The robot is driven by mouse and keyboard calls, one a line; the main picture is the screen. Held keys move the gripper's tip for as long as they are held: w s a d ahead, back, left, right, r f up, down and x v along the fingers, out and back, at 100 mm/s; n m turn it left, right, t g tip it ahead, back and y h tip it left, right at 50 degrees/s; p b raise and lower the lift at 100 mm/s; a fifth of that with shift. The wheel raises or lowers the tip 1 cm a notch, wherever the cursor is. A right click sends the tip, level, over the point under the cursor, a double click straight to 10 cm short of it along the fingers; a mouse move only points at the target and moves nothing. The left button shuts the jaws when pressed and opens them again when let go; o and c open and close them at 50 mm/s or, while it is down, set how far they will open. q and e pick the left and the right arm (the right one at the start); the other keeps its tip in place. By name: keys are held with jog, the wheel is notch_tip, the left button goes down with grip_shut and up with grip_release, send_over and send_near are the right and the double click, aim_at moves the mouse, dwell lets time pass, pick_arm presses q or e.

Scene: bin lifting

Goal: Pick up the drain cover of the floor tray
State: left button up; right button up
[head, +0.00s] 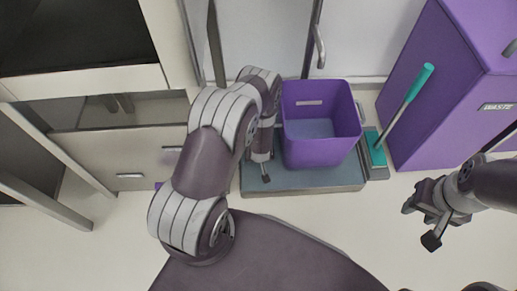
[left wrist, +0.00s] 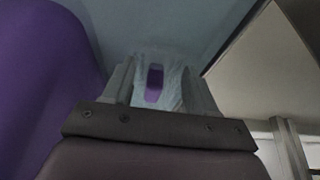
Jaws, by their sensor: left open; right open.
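The floor tray (head: 310,178) is a low blue-grey slab on the floor, with its surface also filling the upper part of the left wrist view (left wrist: 150,25). A small purple upright piece, which looks like the drain cover (left wrist: 154,84), shows between the fingers of my left gripper (left wrist: 158,70). That gripper is open, with one finger on each side of the piece; I cannot tell whether they touch it. In the head view my left arm hides the cover, and the gripper is low at the tray's left part. My right gripper (head: 419,225) is open and empty above the floor at right.
A purple bin (head: 320,145) stands on the tray, close beside my left gripper; its wall shows in the left wrist view (left wrist: 35,80). A teal-handled brush (head: 405,100) and a purple waste cabinet (head: 425,85) stand at right. Drawers (head: 130,160) are at left.

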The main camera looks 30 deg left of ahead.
pick_arm(q)
jog(key=shift+w+a+f+b, duration=0.15)
jog(key=shift+w+a, duration=0.2)
jog(key=shift+w, duration=0.2)
jog(key=shift+w+a+b, duration=0.15)
jog(key=shift+w+a, duration=0.15)
jog(key=shift+w, duration=0.2)
jog(key=w+a+b, duration=0.1)
jog(key=w+b, duration=0.1)
jog(key=w+a+b, duration=0.1)
jog(key=w, duration=0.1)
jog(key=shift+w+a+f, duration=0.1)
jog(key=shift+a+f, duration=0.2)
jog(key=shift+b+x, duration=0.45)
jog(key=shift+x, duration=0.35)
jog(key=shift+f, duration=0.3)
jog(key=shift+r, duration=0.1)
pick_arm(e)
notch_tip(320, 180, down, 5)
jog(key=shift+f, duration=0.1)
pick_arm(q)
grip_shut()
